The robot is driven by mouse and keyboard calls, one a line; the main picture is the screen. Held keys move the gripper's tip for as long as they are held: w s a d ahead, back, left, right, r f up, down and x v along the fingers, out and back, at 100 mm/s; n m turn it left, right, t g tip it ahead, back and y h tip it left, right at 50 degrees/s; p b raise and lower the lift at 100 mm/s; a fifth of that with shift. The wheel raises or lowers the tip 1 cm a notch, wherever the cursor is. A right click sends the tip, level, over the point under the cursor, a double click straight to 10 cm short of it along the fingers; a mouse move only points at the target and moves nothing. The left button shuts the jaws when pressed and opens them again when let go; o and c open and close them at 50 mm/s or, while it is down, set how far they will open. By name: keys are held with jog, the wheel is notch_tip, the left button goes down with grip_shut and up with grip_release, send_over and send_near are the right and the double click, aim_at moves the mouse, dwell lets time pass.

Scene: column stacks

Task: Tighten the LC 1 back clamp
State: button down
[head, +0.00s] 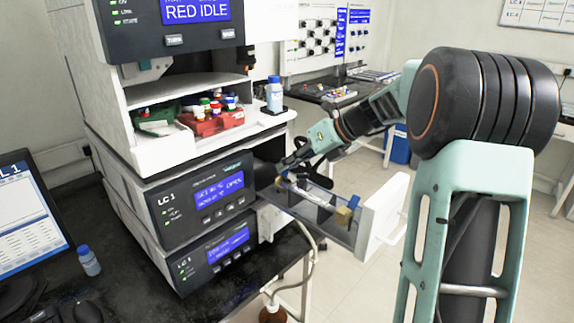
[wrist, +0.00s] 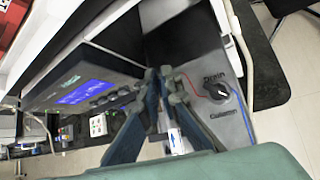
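The LC 1 unit (head: 190,200) has its column drawer (head: 330,232) pulled out to the right, and its blue display reads OPEN. My gripper (head: 281,177) reaches down into the back part of the drawer, close to the unit. In the wrist view its dark fingers (wrist: 158,78) converge with their tips close together. Whether they grip anything cannot be seen. A white and blue part (wrist: 176,140) lies beside the fingers. The back clamp is hidden by my gripper.
A shelf above holds a red tray (head: 212,122) of bottles and a blue-capped bottle (head: 274,94). Another bottle (head: 88,261) stands on the bench. Floor space is clear at right.

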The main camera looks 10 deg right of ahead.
aim_at(277, 184)
jog(key=shift+a+r, duration=0.1)
dwell(0.4)
jog(key=shift+s+a+r+n+t+h, duration=0.1)
jog(key=shift+s+a+n+t+h, duration=0.45)
jog(key=shift+h, duration=0.45)
jog(key=n+t+h+b, duration=0.1)
jog(key=s+a+n+t+h+b, duration=0.1)
jog(key=shift+a+h, duration=0.3)
jog(key=shift+s+a+f+n+t+h+b, duration=0.15)
jog(key=shift+s+a+f+n+t+h, duration=0.1)
jog(key=shift+n+t+h, duration=0.25)
jog(key=shift+s+a+f+n+t+h+b, duration=0.15)
jog(key=shift+a+n+t+h, duration=0.1)
jog(key=shift+t+h, duration=0.3)
jog(key=shift+f, duration=0.1)
jog(key=shift+a+f+n+t+h, duration=0.1)
jog(key=shift+n+t+h, duration=0.2)
jog(key=shift+t+h, duration=0.1)
jog(key=shift+s+a+f, duration=0.1)
jog(key=shift+s, duration=0.05)
jog(key=shift+a+f+n+t+h+b, duration=0.1)
jog(key=shift+n+t+h+b, duration=0.2)
jog(key=shift+h+b, duration=0.05)
